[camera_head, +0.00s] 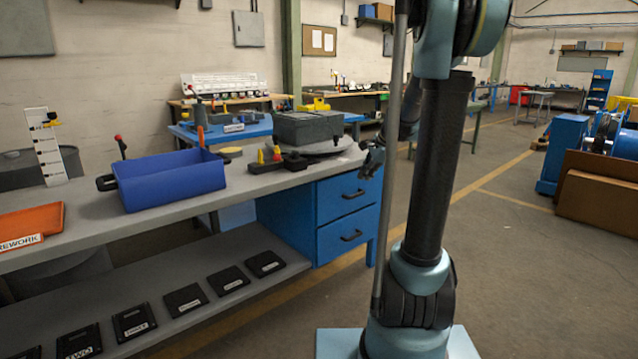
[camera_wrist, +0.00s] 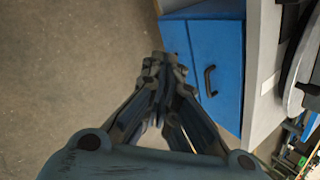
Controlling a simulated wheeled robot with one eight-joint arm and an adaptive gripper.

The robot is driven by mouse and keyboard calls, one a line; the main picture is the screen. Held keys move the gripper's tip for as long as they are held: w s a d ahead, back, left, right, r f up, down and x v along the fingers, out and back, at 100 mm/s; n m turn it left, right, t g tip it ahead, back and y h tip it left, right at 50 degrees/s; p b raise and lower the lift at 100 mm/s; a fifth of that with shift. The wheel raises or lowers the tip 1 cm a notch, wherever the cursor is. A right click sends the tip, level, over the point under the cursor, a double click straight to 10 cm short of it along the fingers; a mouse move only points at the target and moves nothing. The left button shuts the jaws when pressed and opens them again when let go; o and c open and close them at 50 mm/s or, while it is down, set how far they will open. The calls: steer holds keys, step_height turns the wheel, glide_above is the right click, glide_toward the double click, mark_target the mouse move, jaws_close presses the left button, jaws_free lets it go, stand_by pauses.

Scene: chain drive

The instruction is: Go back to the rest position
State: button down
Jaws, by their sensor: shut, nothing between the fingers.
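My gripper (camera_wrist: 162,68) is shut and empty in the wrist view, with its fingertips together. It points down past the front of the blue drawer cabinet (camera_wrist: 215,65), over bare floor. In the head view my gripper (camera_head: 372,160) shows small and dark at the right end of the workbench, partly beside my arm. It appears apart from the bench and from the things on it.
The grey workbench (camera_head: 90,212) holds a blue bin (camera_head: 170,182), an orange rework tray (camera_head: 30,222) and a dark grey box (camera_head: 307,128). Several black labelled plates lie on the lower shelf (camera_head: 215,262). The floor (camera_head: 500,270) to the right is clear.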

steer(key=s+f+n+g+h, duration=0.2)
steer(key=s+n, duration=0.6)
steer(key=s, duration=1.3)
steer(key=s+d+f+n+h, duration=0.1)
steer(key=s+f+n, duration=0.3)
steer(key=s, duration=0.4)
steer(key=s+f+n, duration=0.4)
steer(key=s+f, duration=0.1)
steer(key=s, duration=0.2)
steer(key=shift+s+d+f+h, duration=0.3)
steer(key=shift+s+d+h, duration=0.1)
